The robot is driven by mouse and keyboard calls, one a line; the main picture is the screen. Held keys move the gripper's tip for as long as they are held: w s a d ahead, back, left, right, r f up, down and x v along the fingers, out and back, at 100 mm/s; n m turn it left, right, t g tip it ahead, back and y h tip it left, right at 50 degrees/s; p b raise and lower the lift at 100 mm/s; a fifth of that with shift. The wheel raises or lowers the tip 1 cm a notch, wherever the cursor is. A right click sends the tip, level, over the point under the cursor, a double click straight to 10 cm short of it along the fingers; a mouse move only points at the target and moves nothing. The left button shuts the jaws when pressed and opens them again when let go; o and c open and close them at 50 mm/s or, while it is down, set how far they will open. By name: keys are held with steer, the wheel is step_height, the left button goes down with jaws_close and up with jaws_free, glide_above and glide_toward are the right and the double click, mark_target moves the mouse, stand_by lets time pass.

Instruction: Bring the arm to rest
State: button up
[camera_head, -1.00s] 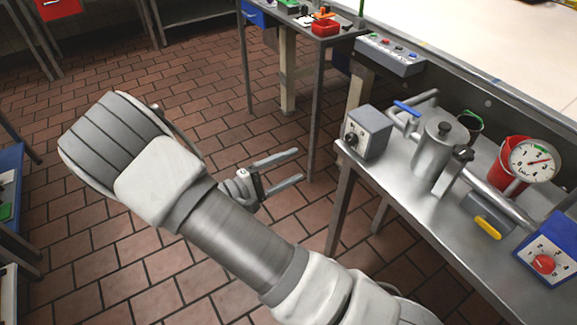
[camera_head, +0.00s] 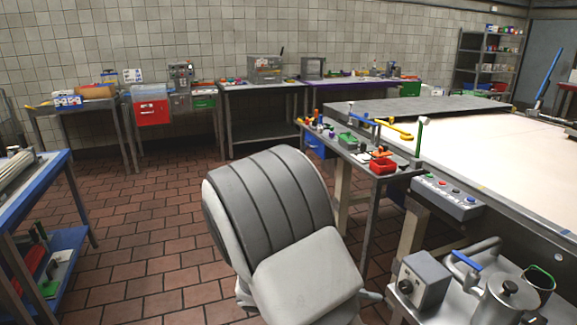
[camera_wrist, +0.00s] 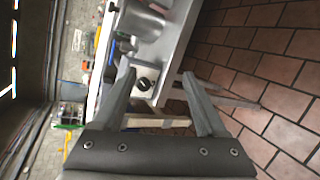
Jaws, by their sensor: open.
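My gripper (camera_wrist: 158,88) is open in the wrist view, its two grey fingers apart with nothing between them. Beyond the fingertips, the steel table's edge and a grey box with a black knob show, apart from the fingers. In the head view my arm's grey and white links rise at the bottom middle, over the floor and left of the steel table (camera_head: 455,300). The gripper is almost wholly hidden there behind the arm; only a small grey tip shows at its right.
The grey knob box (camera_head: 420,282) and a metal pot (camera_head: 508,302) stand on the steel table, right of my arm. A side table with a red bin (camera_head: 383,165) stands behind. A blue-edged cart (camera_head: 40,215) is at left. Tiled floor (camera_head: 130,225) is clear between.

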steer(key=s+r+m+t+y+p, duration=0.1)
steer(key=s+r+y+p, duration=0.2)
steer(key=r, duration=0.5)
steer(key=s+a+r+m+t+y+p, duration=0.1)
steer(key=s+r+m+t+y+p, duration=0.1)
steer(key=s+r+y, duration=0.4)
steer(key=s+r+m+t+y+p, duration=0.1)
steer(key=s+r+y+p, duration=0.3)
steer(key=r, duration=0.8)
steer(key=shift+s+a+m+t+y, duration=0.15)
steer(key=shift+s+m+t+y, duration=0.25)
steer(key=shift+s, duration=0.35)
steer(key=c, duration=0.4)
